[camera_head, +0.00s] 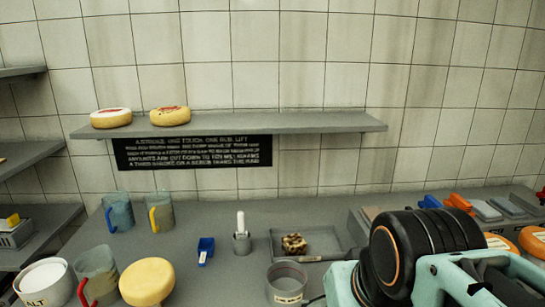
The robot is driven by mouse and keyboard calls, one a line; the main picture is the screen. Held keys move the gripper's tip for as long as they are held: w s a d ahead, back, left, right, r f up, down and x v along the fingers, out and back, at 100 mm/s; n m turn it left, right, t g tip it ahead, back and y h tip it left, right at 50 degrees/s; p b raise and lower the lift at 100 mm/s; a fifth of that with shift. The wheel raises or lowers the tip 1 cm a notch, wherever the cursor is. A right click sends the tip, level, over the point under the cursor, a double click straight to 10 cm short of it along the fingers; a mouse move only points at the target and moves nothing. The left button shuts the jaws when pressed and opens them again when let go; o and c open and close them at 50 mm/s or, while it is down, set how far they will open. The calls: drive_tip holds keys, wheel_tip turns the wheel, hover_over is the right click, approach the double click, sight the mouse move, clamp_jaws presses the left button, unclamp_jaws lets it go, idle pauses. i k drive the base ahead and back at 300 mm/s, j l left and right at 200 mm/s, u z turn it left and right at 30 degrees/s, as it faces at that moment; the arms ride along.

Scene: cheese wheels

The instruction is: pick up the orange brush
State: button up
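An orange item (459,203), which looks like the orange brush, lies on the back right of the counter, beside a blue item (430,202). It is small in this view, and I cannot make out bristles. My arm's black joint and mint-coloured parts fill the lower right, in front of and below the orange item in the picture. My gripper's fingertips cannot be made out, so I cannot see whether it is open or shut. Nothing is seen touching the orange item.
Grey flat items (486,210) lie right of the orange item. A grey tray (333,240) holds a spotted brown piece (294,244). A cup (286,284), a blue scoop (205,250), mugs (118,212) and a yellow cheese wheel (147,281) stand leftward. A wall shelf (290,123) holds two cheeses.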

sight(455, 200)
drive_tip(key=z, duration=1.3)
drive_tip(key=u, duration=2.05)
drive_tip(key=z, duration=2.05)
